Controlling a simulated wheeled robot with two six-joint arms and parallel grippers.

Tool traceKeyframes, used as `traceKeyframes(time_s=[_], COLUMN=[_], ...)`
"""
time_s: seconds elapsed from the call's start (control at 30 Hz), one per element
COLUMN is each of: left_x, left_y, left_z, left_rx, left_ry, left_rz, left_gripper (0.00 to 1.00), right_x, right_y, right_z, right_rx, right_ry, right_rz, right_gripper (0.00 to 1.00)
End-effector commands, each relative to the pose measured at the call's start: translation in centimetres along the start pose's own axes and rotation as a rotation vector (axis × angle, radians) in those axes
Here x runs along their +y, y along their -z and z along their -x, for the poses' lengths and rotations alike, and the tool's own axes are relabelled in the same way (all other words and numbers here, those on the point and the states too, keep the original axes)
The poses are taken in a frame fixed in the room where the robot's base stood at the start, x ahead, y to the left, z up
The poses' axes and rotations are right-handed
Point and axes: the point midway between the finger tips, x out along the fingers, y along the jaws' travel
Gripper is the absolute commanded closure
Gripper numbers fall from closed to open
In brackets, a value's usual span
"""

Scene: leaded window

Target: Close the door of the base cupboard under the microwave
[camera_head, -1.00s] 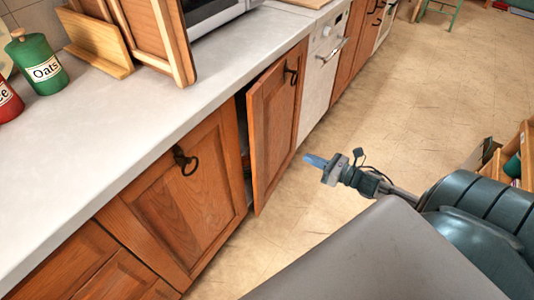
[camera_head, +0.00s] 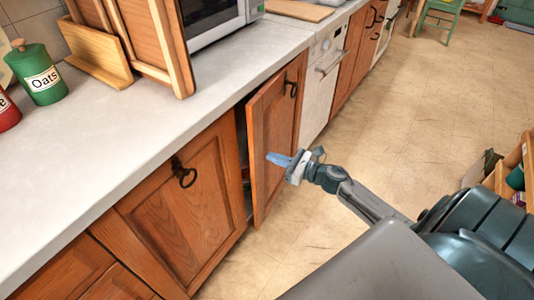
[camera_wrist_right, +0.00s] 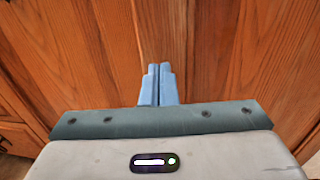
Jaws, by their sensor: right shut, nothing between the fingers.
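The wooden base cupboard door (camera_head: 268,137) under the microwave (camera_head: 218,17) stands partly open, with a dark gap along its left edge. Its dark ring handle (camera_head: 292,88) is near the top right. My right gripper (camera_head: 277,158) is shut and empty, its blue fingertips at the door's outer face; I cannot tell if they touch it. In the right wrist view, the shut fingers (camera_wrist_right: 158,84) point at brown wood panelling (camera_wrist_right: 220,50) that fills the view. My left gripper is not in view.
A closed cupboard door (camera_head: 180,195) with a ring handle is to the left. A white appliance (camera_head: 322,85) stands to the right. The counter (camera_head: 110,120) holds a green Oats tin (camera_head: 40,75) and wooden racks.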

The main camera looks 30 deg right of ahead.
Motion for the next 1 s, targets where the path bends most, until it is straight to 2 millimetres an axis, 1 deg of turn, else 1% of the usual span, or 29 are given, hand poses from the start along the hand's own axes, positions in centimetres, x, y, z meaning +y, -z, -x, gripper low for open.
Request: traceKeyframes(time_s=[0.03,0.1,0.2,0.3,0.67,0.73,0.83,1.0], left_x=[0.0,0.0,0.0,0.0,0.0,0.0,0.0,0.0], left_y=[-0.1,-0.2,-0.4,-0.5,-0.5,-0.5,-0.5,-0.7], left_z=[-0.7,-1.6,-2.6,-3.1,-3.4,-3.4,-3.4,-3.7], left_rx=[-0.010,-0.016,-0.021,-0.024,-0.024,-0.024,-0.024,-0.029], left_ry=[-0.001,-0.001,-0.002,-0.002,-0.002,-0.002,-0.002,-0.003], left_rz=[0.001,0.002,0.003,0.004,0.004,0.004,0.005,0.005], left_gripper=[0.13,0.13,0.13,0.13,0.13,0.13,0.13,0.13], right_x=[0.0,0.0,0.0,0.0,0.0,0.1,0.2,0.2], right_y=[-0.4,-0.3,-0.2,-0.1,0.0,0.0,-0.1,-0.1], right_z=[-0.9,-1.8,-2.6,-3.0,-3.2,-3.6,-5.0,-8.1], right_rx=[-0.004,-0.003,-0.002,0.000,0.000,-0.001,-0.003,-0.003], right_ry=[0.001,0.002,0.001,0.000,0.000,0.008,0.039,0.113], right_rz=[-0.003,-0.003,-0.003,-0.002,-0.001,-0.002,-0.003,-0.004], right_gripper=[1.00,1.00,1.00,1.00,1.00,1.00,1.00,1.00])
